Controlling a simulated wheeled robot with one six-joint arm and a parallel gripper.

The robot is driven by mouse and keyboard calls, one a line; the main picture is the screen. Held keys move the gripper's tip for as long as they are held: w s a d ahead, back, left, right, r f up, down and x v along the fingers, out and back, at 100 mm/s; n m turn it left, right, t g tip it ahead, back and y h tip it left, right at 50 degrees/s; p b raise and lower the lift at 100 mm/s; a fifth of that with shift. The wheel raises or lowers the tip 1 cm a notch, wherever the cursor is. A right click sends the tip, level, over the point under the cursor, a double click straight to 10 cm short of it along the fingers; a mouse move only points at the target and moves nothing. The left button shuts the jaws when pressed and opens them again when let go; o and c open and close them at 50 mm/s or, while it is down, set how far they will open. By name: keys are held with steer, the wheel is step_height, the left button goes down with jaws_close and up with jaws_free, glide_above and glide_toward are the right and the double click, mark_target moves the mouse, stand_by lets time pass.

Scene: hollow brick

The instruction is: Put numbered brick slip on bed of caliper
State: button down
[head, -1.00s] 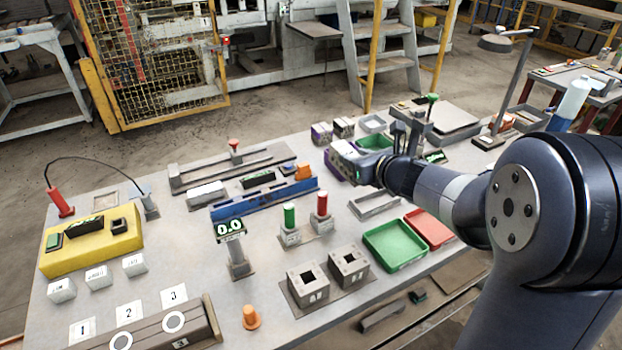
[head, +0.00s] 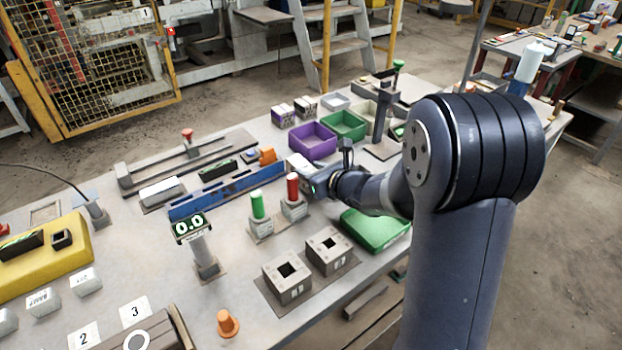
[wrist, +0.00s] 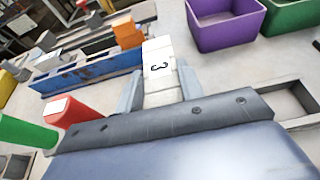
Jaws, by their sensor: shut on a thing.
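My gripper (wrist: 158,88) is shut on a pale brick slip (wrist: 158,70) marked 3, which sticks out beyond the fingers. In the head view my gripper (head: 306,172) is above the bench beside the red post, with the slip's pale end (head: 296,160) showing. A long blue bed (head: 225,190) with an orange block (head: 266,156) at its right end and a dark display looks like the caliper. In the wrist view the blue bed (wrist: 88,76) lies beyond and left of the slip. The slip is apart from the bed's open left part.
A red post (head: 292,188) and a green post (head: 257,206) stand close to my gripper. A purple tray (head: 313,141) and a green tray (head: 345,125) lie behind it. A grey rail device (head: 190,158) lies behind the blue bed. Hollow blocks (head: 287,277) stand in front.

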steer(key=shift+f, duration=0.95)
steer(key=shift+f, duration=0.15)
steer(key=c, duration=0.9)
jaws_free()
